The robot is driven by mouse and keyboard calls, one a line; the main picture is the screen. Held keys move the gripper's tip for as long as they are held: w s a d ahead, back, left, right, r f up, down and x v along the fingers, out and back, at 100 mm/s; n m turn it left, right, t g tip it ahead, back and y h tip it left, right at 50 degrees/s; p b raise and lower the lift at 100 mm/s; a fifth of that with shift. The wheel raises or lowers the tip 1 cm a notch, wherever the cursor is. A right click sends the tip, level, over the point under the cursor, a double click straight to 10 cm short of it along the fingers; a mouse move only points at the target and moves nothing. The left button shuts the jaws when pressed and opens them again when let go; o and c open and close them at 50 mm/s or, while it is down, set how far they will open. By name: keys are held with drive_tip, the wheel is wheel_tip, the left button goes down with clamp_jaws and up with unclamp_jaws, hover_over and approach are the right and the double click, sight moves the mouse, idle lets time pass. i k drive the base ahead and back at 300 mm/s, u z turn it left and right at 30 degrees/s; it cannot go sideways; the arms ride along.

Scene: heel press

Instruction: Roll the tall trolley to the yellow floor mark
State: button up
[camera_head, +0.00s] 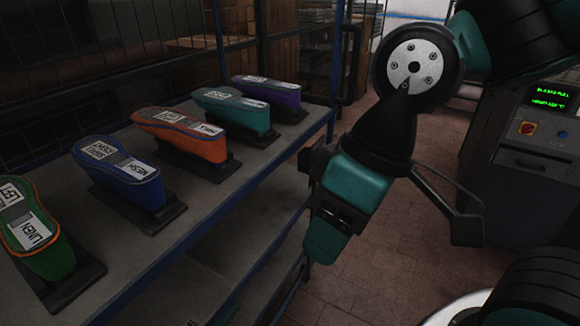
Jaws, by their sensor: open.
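I cannot pick out the tall trolley for certain. A tall blue-framed shelf unit (225,204) with wire mesh at its back fills the left side. Its foot is out of view, so I cannot tell whether it has wheels. No yellow floor mark shows on the visible floor (400,270).
Several coloured shoe forms with labels, among them an orange one (180,134), stand in a row on the upper shelf. A grey machine (535,140) with a green display stands at the right. Reddish tiled floor between shelf and machine looks clear.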

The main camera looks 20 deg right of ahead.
sight(230, 219)
drive_tip(key=z, duration=0.7)
drive_tip(key=i, duration=0.95)
drive_tip(key=z, duration=0.3)
